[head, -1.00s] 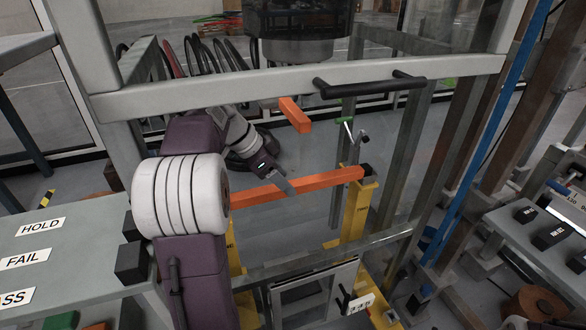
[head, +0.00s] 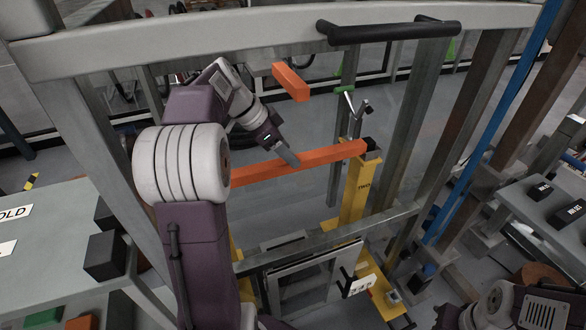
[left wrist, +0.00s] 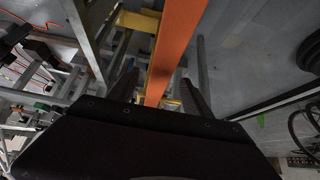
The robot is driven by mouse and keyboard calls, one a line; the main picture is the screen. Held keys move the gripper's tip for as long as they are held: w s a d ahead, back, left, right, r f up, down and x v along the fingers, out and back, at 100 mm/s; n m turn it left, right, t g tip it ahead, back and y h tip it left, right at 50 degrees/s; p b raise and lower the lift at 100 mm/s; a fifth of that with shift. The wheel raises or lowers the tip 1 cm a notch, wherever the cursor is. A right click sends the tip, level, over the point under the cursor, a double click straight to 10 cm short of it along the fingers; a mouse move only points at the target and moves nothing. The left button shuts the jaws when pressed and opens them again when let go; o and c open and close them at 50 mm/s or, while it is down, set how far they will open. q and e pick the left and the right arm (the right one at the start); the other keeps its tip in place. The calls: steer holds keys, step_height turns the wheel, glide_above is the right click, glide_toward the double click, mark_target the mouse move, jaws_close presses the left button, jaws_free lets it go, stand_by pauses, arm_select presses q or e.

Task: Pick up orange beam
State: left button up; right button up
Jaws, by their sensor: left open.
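The orange beam (head: 335,154) lies level across a yellow stand (head: 356,190), and its left part is hidden behind my left arm. My left gripper (head: 289,157) is open and sits at the middle of the beam, overlapping it in the head view. In the left wrist view, the beam (left wrist: 174,45) runs up between the two dark fingers of the gripper (left wrist: 160,92). I cannot tell whether the fingers touch it. My right gripper is out of view; only part of my right arm shows at the lower right.
A grey frame bar (head: 240,38) with a black handle (head: 388,30) crosses in front. A shorter orange piece (head: 290,82) shows above the beam. A grey bench (head: 50,245) with black blocks is at left, another bench (head: 545,215) at right.

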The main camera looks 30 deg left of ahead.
arm_select(q)
steer(key=b+x, duration=0.2)
steer(key=x, duration=0.2)
steer(key=shift+s+a+f, duration=0.15)
steer(key=shift+a, duration=0.05)
steer(key=shift+d, duration=0.1)
steer(key=shift+c, duration=0.6)
jaws_close()
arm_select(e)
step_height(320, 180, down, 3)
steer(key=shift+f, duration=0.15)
arm_select(q)
steer(key=shift+r, duration=0.25)
